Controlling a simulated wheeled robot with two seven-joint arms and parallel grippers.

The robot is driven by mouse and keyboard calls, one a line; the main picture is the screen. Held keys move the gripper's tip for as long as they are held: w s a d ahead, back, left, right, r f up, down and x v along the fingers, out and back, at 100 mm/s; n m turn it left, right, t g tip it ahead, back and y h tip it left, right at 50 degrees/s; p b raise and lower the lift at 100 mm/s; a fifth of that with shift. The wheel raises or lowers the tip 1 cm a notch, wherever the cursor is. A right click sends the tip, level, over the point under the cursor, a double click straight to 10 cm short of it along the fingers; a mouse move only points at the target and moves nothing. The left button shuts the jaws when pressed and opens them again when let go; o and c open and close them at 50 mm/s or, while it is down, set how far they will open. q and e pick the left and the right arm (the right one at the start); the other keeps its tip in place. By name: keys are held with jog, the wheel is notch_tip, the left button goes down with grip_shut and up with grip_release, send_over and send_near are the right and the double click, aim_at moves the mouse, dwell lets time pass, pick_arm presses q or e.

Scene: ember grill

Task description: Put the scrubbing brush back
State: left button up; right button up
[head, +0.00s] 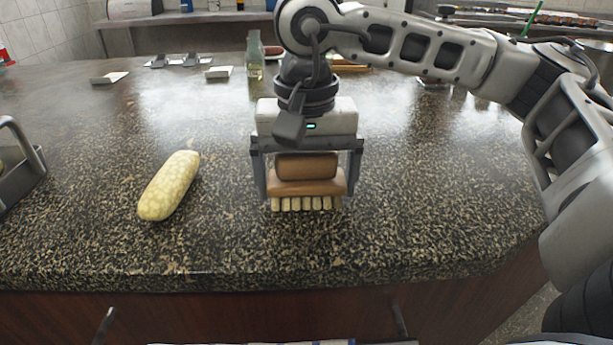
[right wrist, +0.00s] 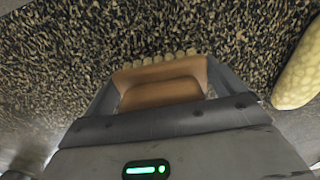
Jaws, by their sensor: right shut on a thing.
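The scrubbing brush (head: 306,186) has a brown wooden body and a row of pale bristles pointing down. My right gripper (head: 307,175) is shut on it from above, with one finger at each end of the body. The brush is upright over the front middle of the speckled counter (head: 430,220); I cannot tell if its bristles touch the surface. In the right wrist view the brush (right wrist: 162,88) sits between the fingers (right wrist: 160,90). My left gripper is not in view.
A yellow corn cob (head: 169,186) lies left of the brush. A grey metal caddy with a handle (head: 25,165) stands at the left edge. The counter right of the brush is clear.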

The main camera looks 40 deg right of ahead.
jog(key=shift+f+b, duration=0.25)
jog(key=shift+b, duration=0.1)
jog(key=o, duration=0.6)
jog(key=shift+r, duration=0.1)
notch_tip(320, 180, up, 12)
jog(key=p, duration=0.2)
jog(key=shift+r+p, duration=0.25)
jog(key=shift+p, duration=0.1)
